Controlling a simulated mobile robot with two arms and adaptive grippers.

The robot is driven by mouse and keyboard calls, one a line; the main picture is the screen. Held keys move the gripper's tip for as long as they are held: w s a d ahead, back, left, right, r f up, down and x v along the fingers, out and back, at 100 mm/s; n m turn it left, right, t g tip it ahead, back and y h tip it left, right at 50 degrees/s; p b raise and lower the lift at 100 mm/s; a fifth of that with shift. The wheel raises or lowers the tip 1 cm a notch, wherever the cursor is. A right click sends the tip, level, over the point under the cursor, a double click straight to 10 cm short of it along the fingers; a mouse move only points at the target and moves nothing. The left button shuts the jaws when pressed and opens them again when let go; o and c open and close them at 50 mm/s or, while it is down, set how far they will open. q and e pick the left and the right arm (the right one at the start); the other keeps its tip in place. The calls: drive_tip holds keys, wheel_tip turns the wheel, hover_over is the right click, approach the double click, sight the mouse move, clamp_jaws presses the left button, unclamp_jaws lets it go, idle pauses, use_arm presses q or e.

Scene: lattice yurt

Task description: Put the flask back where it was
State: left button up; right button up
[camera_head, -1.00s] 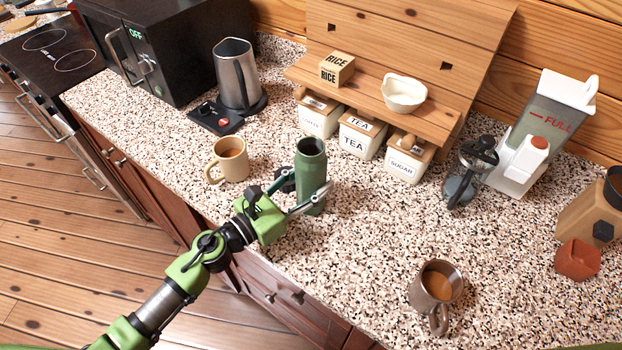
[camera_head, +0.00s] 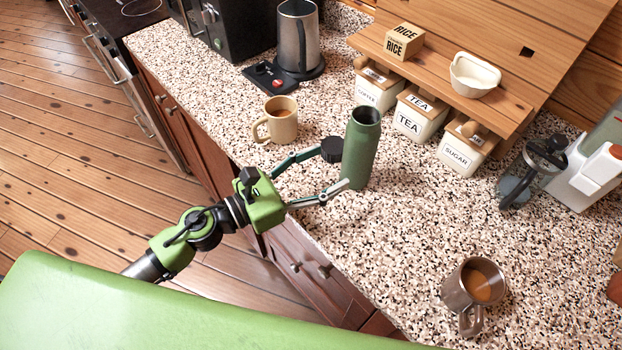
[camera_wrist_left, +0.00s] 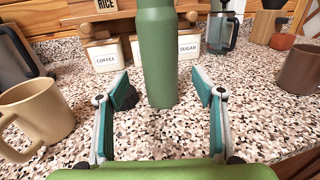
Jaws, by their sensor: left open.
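The green flask (camera_head: 360,148) stands upright and uncapped on the speckled counter, in front of the labelled canisters. In the left wrist view the flask (camera_wrist_left: 158,60) stands just beyond the fingertips, between their lines, with its top cut off. My left gripper (camera_head: 338,168) is open and empty, its fingers pointing at the flask from the front left. In the left wrist view my left gripper (camera_wrist_left: 162,92) shows a clear gap on both sides of the flask. My right gripper is not in view.
A beige mug (camera_head: 281,122) stands left of the flask and a brown mug (camera_head: 474,287) at the front right. Canisters for coffee (camera_head: 371,95), tea (camera_head: 410,122) and sugar (camera_head: 457,157) sit under a wooden shelf (camera_head: 440,72). A kettle (camera_head: 297,42) stands behind.

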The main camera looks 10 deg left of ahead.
use_arm(q)
drive_tip(key=shift+b+v, duration=0.45)
drive_tip(key=shift+v, duration=0.95)
